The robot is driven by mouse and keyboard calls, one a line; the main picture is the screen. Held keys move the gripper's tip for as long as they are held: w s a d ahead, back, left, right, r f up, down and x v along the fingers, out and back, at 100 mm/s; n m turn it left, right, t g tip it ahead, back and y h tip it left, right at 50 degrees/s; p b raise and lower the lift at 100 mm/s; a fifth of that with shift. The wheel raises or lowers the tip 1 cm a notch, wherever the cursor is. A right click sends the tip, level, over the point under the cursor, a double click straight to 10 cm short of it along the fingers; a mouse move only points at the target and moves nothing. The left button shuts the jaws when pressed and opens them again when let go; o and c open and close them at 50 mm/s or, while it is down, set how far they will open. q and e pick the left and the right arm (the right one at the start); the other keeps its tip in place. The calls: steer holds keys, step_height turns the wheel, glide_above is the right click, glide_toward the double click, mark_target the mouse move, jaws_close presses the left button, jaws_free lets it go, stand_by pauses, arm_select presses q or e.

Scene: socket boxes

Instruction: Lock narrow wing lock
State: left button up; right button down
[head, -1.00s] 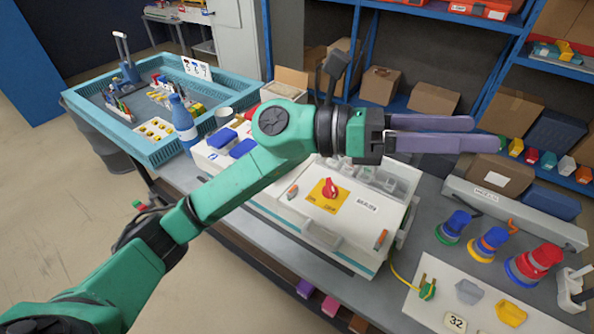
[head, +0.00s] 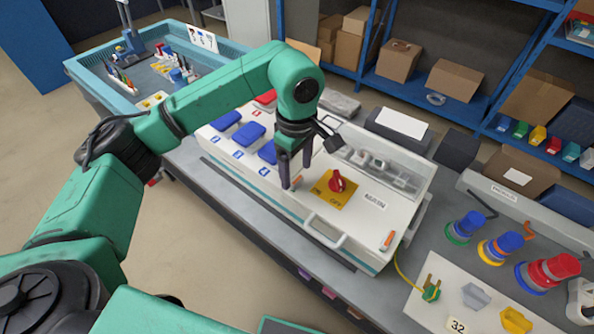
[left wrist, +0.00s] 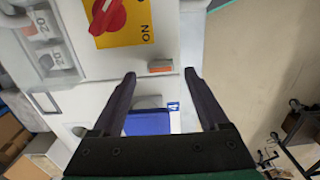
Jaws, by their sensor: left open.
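A white socket box (head: 352,215) stands on the grey bench. Its top has a red rotary switch (head: 337,182) on a yellow ON/OFF plate. A small orange-and-grey piece (head: 297,182), possibly the narrow wing lock, is left of the plate; a similar piece (head: 388,240) is near the box's right end. My left gripper (head: 296,176) points down over the left piece, open. In the left wrist view the orange piece (left wrist: 160,66) lies between the two fingertips (left wrist: 160,73), with space on both sides. I cannot tell the fingertips' height above it. My right gripper is out of view.
Blue lids (head: 224,120) with number labels lie left of the gripper. A raised handle (head: 326,228) is on the box's front edge. Clear-covered sockets (head: 385,165) are behind the switch. A white board (head: 440,300) with a green plug lies at the right.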

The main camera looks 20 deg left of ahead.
mark_target(297, 183)
arm_select(q)
step_height(297, 183, down, 2)
steer(key=shift+s+f, duration=0.1)
steer(key=shift+s, duration=0.05)
steer(key=shift+d+f, duration=0.1)
steer(key=shift+f, duration=0.05)
jaws_close()
